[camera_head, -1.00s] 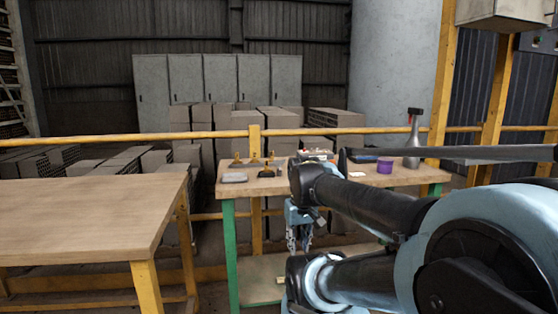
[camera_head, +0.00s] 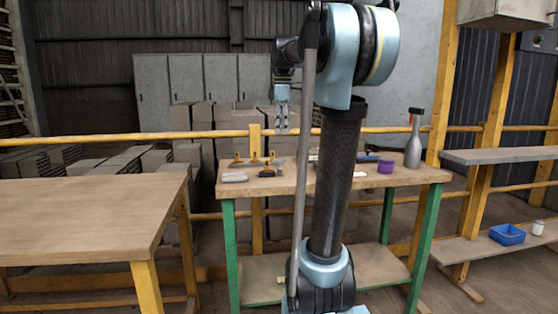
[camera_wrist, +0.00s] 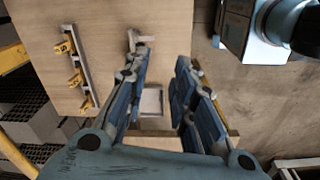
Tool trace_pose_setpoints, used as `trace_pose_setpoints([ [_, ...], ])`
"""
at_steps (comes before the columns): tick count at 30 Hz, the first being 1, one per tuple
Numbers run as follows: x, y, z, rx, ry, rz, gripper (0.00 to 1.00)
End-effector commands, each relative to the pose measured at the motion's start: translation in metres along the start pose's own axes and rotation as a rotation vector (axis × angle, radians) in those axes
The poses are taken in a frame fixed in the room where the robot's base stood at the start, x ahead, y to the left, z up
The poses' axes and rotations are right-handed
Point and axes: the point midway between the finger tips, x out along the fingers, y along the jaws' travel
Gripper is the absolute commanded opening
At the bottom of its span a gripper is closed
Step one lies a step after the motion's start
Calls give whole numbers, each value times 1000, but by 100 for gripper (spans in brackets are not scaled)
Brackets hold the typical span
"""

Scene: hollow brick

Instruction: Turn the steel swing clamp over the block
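My gripper (camera_head: 282,128) hangs pointing down above the work table, with its two fingers apart. In the wrist view my gripper (camera_wrist: 160,68) is open and empty, with bare table between its fingertips. A small grey steel piece (camera_wrist: 139,40), which looks like the swing clamp, stands beyond the left finger, not touching it. A pale grey square piece (camera_wrist: 152,101), perhaps the block, shows lower down between the fingers; its edges are partly hidden. I cannot tell whether the clamp lies over the block. The head view is too small to make out the clamp.
A rail with several yellow-handled clamps (camera_wrist: 75,65) lies to the left on the table. A yellow railing (camera_head: 100,139) runs behind.

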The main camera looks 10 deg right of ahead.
Motion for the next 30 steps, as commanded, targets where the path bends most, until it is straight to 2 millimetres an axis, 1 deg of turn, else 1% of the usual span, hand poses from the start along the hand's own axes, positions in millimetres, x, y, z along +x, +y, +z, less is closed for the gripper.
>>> trace_pose_setpoints([
  [1,-9,14,-4,-45,-1,-6,24],
  [3,-19,28,-7,-111,-3,-14,24],
  [6,-30,44,-11,-185,-4,-24,24],
  [10,-37,55,-14,-241,-4,-30,24],
  [14,-35,59,-15,-259,-4,-32,24],
  [17,-27,58,-15,-260,-4,-32,24],
  [20,-13,58,-14,-259,-4,-32,24],
  [30,46,56,-14,-257,-4,-32,24],
])
